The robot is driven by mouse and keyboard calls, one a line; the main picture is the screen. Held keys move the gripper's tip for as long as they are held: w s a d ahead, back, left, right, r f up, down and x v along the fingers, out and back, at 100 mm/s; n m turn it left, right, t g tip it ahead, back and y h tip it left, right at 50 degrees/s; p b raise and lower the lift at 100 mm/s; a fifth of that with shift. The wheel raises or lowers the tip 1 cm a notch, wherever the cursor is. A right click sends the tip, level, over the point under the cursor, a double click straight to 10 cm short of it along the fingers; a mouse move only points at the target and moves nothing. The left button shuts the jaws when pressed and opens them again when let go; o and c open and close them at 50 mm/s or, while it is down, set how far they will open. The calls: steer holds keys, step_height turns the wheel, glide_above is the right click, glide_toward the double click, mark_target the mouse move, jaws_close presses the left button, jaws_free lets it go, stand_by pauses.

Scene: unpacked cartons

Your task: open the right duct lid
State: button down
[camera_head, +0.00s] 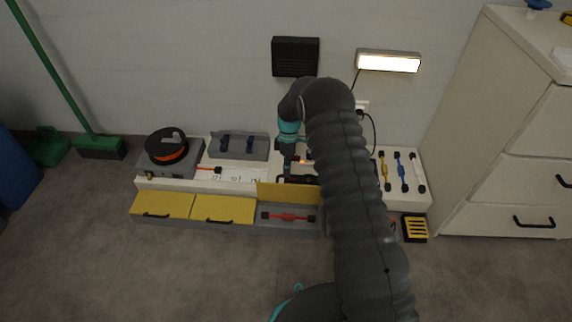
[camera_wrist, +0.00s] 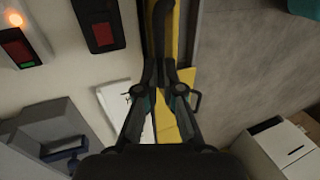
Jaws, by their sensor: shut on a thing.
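The right duct lid (camera_head: 287,192) is yellow and stands raised, about upright, at the back of its open compartment (camera_head: 264,223). In the wrist view the lid (camera_wrist: 178,28) shows nearly edge-on. A red bar with black ends (camera_head: 288,217) lies in the compartment. My gripper (camera_head: 289,176) is behind the lid's upper edge, its tips partly hidden in the head view. In the wrist view my gripper (camera_wrist: 164,66) is shut on the lid's black handle (camera_wrist: 160,22). Two other yellow lids, the left (camera_head: 162,206) and the middle (camera_head: 223,209), lie closed with black handles.
A white bench (camera_head: 162,184) behind the duct holds a grey box with an orange-black reel (camera_head: 167,146), a grey holder (camera_head: 239,146) and coloured bars (camera_head: 402,171). A white drawer cabinet (camera_head: 510,130) stands right. The floor in front is clear at left.

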steer(key=shift+s+f+g, duration=0.15)
steer(key=shift+s+f, duration=0.15)
steer(key=shift+f, duration=0.25)
steer(key=shift+s+f+g, duration=0.15)
steer(key=shift+s+f, duration=0.1)
steer(key=shift+f, duration=0.3)
steer(key=shift+a, duration=0.15)
steer(key=c, duration=1.2)
jaws_free()
steer(key=shift+a+f, duration=0.2)
steer(key=shift+a, duration=0.1)
steer(key=shift+w+d+r, duration=0.15)
steer(key=shift+d+r, duration=0.25)
steer(key=v, duration=1.1)
steer(key=shift+w+r, duration=0.2)
steer(key=shift+r, duration=0.1)
